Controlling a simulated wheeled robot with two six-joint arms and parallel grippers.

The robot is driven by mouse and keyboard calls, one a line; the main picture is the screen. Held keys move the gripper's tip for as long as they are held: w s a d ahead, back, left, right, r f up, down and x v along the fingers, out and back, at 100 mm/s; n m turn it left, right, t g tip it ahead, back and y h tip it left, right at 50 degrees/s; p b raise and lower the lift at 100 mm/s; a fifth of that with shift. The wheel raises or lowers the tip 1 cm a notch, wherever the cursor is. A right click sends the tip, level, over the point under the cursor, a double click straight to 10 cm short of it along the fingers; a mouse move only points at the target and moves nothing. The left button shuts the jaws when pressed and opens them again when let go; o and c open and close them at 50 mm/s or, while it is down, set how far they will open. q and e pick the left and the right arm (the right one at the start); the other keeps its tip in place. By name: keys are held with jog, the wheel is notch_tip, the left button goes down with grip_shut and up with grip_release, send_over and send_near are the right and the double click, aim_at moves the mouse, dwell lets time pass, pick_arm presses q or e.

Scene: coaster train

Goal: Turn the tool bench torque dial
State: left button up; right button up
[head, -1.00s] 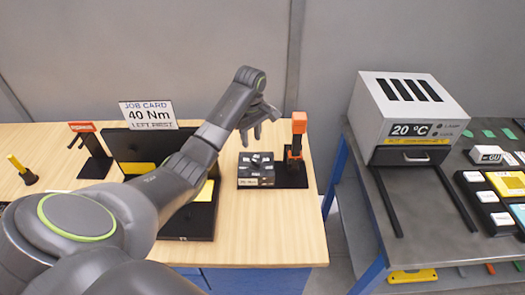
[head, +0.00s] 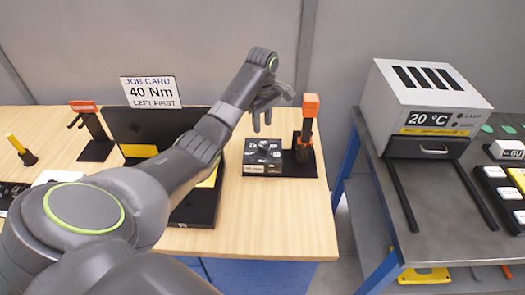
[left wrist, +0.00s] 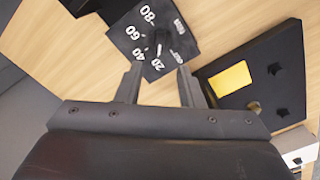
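The torque dial is a black box (head: 263,169) with a dark knob (head: 265,150) on top, at the right end of the wooden bench. In the left wrist view its black face (left wrist: 178,22) shows white marks 20, 40, 60 and 80 around the knob. My left gripper (head: 262,125) is above the dial, with its fingers pointing down. In the left wrist view my left gripper (left wrist: 160,76) is open, its two fingertips apart with nothing between them. The dial lies just beyond the tips. The job card (head: 150,91) reads 40 Nm, left first. My right gripper is not in view.
An orange-topped tool (head: 308,118) stands upright in a black holder right of the dial. A black case (head: 189,212) with yellow pads lies to the left. Another orange-topped stand (head: 92,135) is farther left. A grey oven (head: 420,100) is on the right table.

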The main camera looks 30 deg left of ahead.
aim_at(263, 147)
pick_arm(q)
notch_tip(263, 147, down, 10)
jog(key=shift+r+p, duration=0.15)
jog(key=shift+p, duration=0.7)
grip_shut()
